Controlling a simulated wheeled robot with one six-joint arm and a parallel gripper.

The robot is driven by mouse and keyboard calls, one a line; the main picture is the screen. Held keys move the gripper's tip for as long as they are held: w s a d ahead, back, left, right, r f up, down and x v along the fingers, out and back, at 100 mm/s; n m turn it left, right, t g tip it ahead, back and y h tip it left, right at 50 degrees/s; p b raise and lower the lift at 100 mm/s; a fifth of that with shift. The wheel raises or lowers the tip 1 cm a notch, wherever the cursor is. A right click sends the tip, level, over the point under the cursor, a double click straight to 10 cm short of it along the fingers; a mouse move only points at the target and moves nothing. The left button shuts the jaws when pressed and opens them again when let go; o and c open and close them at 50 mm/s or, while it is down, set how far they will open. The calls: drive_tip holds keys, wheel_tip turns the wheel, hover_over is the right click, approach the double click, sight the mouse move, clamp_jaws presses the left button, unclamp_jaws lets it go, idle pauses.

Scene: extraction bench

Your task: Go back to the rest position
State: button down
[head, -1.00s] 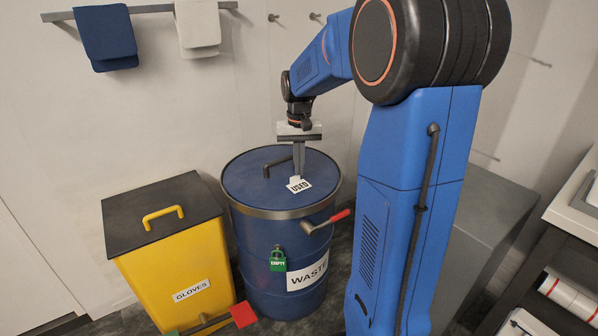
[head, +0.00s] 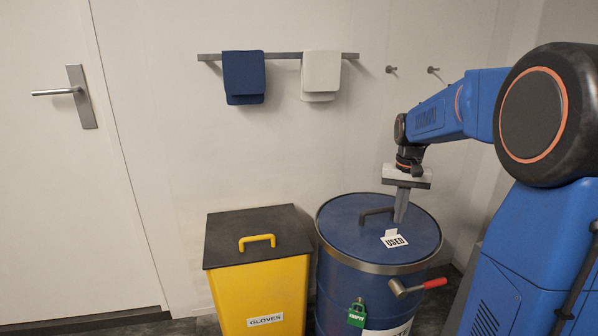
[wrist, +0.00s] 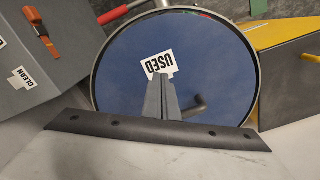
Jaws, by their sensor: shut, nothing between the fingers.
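My gripper (head: 401,208) is shut and empty, pointing down just above the lid of the blue waste drum (head: 345,237). In the wrist view the closed fingers (wrist: 161,82) reach over the blue lid (wrist: 120,75). A white "USED" tag (head: 394,240) is at the lid beside the fingertips; it also shows in the wrist view (wrist: 158,66). I cannot tell whether the fingertips touch it. A dark handle (head: 376,213) stands on the lid behind the fingers.
A yellow gloves bin (head: 262,290) with a black lid stands left of the drum. A red-gripped lever (head: 434,284) and a green padlock (head: 357,313) are on the drum. Blue (head: 243,75) and white (head: 321,72) cloths hang on a wall rail. A door (head: 60,180) is at left.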

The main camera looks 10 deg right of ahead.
drive_tip(key=s+a+r+n+t, duration=0.2)
drive_tip(key=s+a+r+n, duration=0.1)
drive_tip(key=s+a, duration=1)
drive_tip(key=s+a+f+n+t, duration=0.1)
drive_tip(key=s+f, duration=0.1)
drive_tip(key=s, duration=0.5)
drive_tip(key=s+a+f+n+t, duration=0.1)
drive_tip(key=s+a+f, duration=0.1)
drive_tip(key=s, duration=0.6)
drive_tip(key=shift+f+n+t, duration=0.3)
drive_tip(key=shift+f+t, duration=0.05)
drive_tip(key=shift+t, duration=0.05)
